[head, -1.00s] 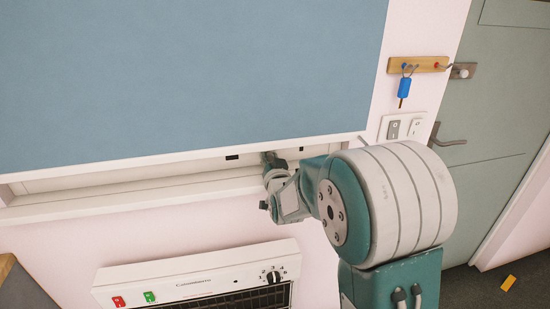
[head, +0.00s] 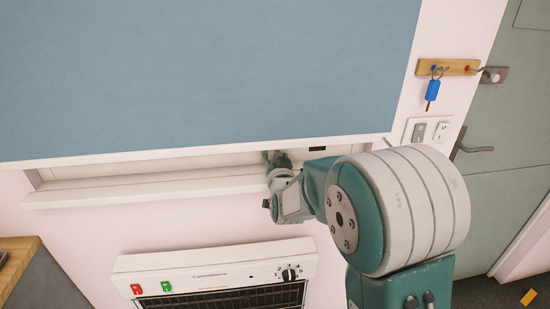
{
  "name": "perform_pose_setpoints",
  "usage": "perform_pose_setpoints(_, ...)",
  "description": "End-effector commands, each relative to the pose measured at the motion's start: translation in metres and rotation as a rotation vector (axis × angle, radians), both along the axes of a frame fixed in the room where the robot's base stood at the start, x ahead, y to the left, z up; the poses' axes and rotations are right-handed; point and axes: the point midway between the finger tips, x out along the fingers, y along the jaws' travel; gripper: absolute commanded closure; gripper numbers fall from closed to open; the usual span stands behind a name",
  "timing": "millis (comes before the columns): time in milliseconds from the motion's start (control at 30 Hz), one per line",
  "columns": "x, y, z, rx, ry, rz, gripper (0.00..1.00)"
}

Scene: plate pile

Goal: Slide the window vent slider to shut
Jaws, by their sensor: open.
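The window vent (head: 150,170) is a pale strip along the window frame, under the large blue blind. A short dark slot (head: 317,149) shows in it just right of my gripper. The slider itself is not clearly seen; my gripper and arm cover part of the strip. My gripper (head: 275,160) is at the strip, small and partly hidden by its own wrist. It is open, with its fingers pointing up at the strip. Whether it touches the slider cannot be told.
A white sill (head: 130,193) runs below the strip. A heater (head: 215,272) with red and green switches stands below it. A blue key tag (head: 432,90) hangs from a wooden rack, above switches (head: 430,131). A grey door (head: 505,180) is at right, a wood-edged surface (head: 40,270) at lower left.

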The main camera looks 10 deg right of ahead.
Motion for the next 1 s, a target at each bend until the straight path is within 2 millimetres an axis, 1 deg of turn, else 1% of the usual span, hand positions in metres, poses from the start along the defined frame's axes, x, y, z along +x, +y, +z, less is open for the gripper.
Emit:
perform_pose_setpoints(67, -0.002, -0.001, 0.000, 0.000, 0.000, 0.000, 0.33)
perform_pose_setpoints(167, -0.012, 0.000, 0.000, 0.000, 0.001, 0.000, 0.33)
perform_pose_setpoints(267, -0.030, 0.001, 0.000, 0.000, 0.001, 0.000, 0.33)
perform_pose_setpoints(500, -0.080, 0.003, -0.001, -0.001, 0.002, 0.002, 0.33)
perform_pose_setpoints(600, -0.098, 0.004, -0.001, -0.001, 0.001, 0.001, 0.33)
perform_pose_setpoints(700, -0.110, 0.004, -0.001, -0.002, 0.001, 0.001, 0.33)
perform_pose_setpoints(833, -0.118, 0.004, -0.002, -0.003, 0.001, 0.001, 0.33)
perform_pose_setpoints(1000, -0.119, 0.004, -0.002, -0.003, 0.001, 0.000, 0.33)
